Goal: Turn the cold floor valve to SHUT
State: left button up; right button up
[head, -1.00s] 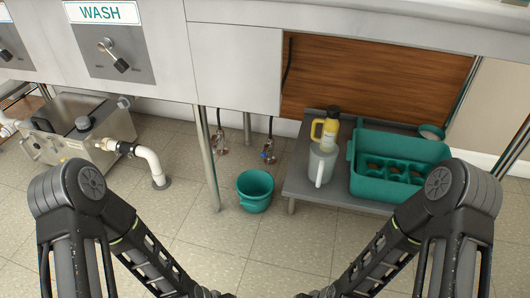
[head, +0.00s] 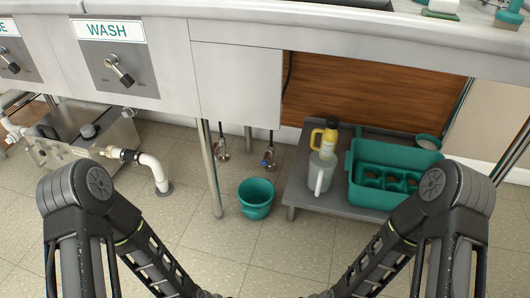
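Two small floor valves stand under the basin counter, behind the green bucket. The right one (head: 268,161) has a small blue part and looks like the cold valve. The left one (head: 223,152) is metallic, with a darker part I cannot make out. Each sits at the foot of a thin pipe from above. Their handle positions and any SHUT marking are too small to read. My two arms come in from the lower left and lower right. Their grippers lie below the bottom edge of the picture, well short of the valves.
A green bucket (head: 256,197) stands on the floor before the valves. A counter leg (head: 211,170) rises to their left. The tiled floor in front is clear.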

aim_at(264, 161)
jog(key=i+l+u, duration=0.25)
jog(key=i, duration=0.15)
jog(key=i+l+u, duration=0.2)
jog(key=u, duration=0.15)
jog(key=i+l+u, duration=0.15)
jog(key=u, duration=0.2)
jog(key=i+l+u, duration=0.15)
jog(key=l+u, duration=0.2)
jog(key=i+l+u, duration=0.15)
jog(key=u, duration=0.15)
jog(key=i+j, duration=0.1)
